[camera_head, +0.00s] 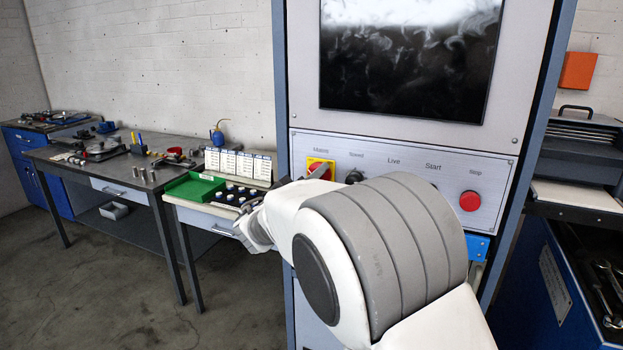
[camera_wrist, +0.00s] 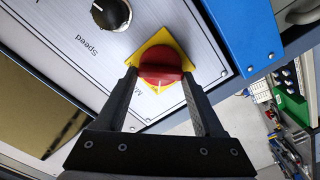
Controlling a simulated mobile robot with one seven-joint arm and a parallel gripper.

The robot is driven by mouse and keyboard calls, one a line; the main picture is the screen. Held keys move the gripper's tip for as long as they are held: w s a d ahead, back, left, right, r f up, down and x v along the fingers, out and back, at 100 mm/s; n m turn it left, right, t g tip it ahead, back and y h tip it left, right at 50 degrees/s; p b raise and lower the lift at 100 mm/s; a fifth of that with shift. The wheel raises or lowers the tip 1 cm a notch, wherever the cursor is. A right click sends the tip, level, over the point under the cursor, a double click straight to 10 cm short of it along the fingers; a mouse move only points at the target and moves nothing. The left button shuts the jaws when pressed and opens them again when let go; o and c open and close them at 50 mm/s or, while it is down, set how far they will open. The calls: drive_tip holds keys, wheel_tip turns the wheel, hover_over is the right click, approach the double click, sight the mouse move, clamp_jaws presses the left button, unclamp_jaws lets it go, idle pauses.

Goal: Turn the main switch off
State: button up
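The main switch (camera_head: 316,167) is a red rotary knob on a yellow square plate, at the left of the control panel under a label reading Mains. In the wrist view the main switch (camera_wrist: 160,66) shows its red knob with a raised grip bar and a small white mark. My gripper (camera_wrist: 160,78) is open, its two dark fingers spread to either side of the knob, with the tips close to it. Whether a fingertip touches the knob cannot be told. In the head view my arm hides most of the gripper.
The panel (camera_head: 400,165) also has a black Speed knob (camera_head: 354,177) and a red Stop button (camera_head: 470,201); my arm covers part of it. A dark screen (camera_head: 405,60) is above. Workbenches (camera_head: 130,180) stand left, and a blue tool cabinet (camera_head: 540,270) right.

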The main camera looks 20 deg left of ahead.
drive_tip(key=c, duration=0.8)
drive_tip(key=shift+f+n+b, duration=0.1)
drive_tip(key=shift+n+b, duration=0.2)
drive_tip(key=shift+b, duration=0.1)
drive_tip(key=n+b, duration=0.1)
drive_tip(key=n, duration=0.4)
drive_tip(key=n+b, duration=0.2)
drive_tip(key=n, duration=0.4)
drive_tip(key=n+b, duration=0.1)
drive_tip(key=n, duration=0.5)
drive_tip(key=shift+f, duration=0.3)
drive_tip(key=shift+n, duration=0.4)
